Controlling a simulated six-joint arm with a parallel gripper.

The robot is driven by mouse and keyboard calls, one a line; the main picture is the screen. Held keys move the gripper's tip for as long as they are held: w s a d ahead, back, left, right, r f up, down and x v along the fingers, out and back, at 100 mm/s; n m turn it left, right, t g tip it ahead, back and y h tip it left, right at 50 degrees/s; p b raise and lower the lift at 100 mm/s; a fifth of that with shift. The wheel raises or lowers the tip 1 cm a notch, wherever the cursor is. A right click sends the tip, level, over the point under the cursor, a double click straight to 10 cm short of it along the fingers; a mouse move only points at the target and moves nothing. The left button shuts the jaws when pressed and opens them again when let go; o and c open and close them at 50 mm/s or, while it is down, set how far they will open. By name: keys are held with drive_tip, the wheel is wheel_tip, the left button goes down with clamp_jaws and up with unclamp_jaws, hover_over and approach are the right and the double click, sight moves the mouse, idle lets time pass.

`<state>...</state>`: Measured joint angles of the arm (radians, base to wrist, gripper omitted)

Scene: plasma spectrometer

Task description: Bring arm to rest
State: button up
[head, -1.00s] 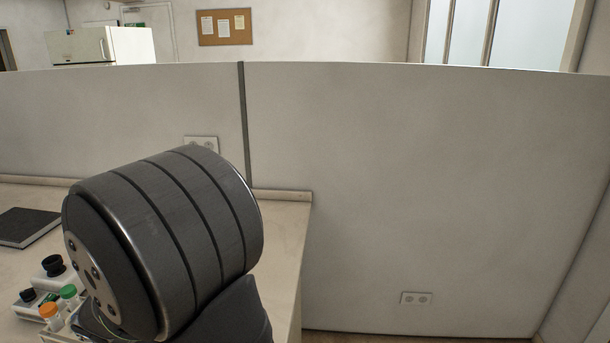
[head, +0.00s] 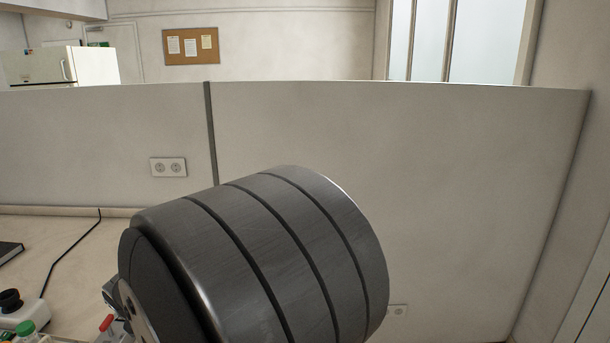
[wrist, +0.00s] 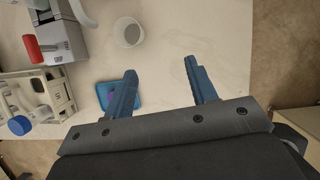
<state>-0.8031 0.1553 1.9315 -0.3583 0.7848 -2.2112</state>
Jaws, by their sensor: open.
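My gripper (wrist: 163,88) shows in the wrist view with its two blue fingers spread apart and nothing between them. It hangs above the pale bench (wrist: 170,60) near its edge. In the head view a large dark grey ribbed cylinder, a part of my own arm, fills the lower middle, and the gripper itself is not seen there.
In the wrist view a white cup (wrist: 129,33), a blue tray (wrist: 118,93) with a purple item, a rack (wrist: 38,98) with a blue-capped bottle and a grey device (wrist: 60,42) with a red part lie below. A partition wall (head: 480,190) stands behind the bench.

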drive_tip(key=w+d+f+m+g+h, duration=0.2)
drive_tip(key=w+d+f+m, duration=0.3)
drive_tip(key=w+d+m, duration=0.3)
drive_tip(key=w+d+f+m+g+h, duration=0.2)
drive_tip(key=w+d+f+m+g, duration=0.2)
drive_tip(key=d+m, duration=0.9)
drive_tip(key=w+f+m, duration=0.2)
drive_tip(key=w, duration=0.2)
drive_tip(key=shift+w+d+f+m+h, duration=0.15)
drive_tip(key=shift+w+f+m+h, duration=0.05)
drive_tip(key=shift+f+m+h, duration=0.1)
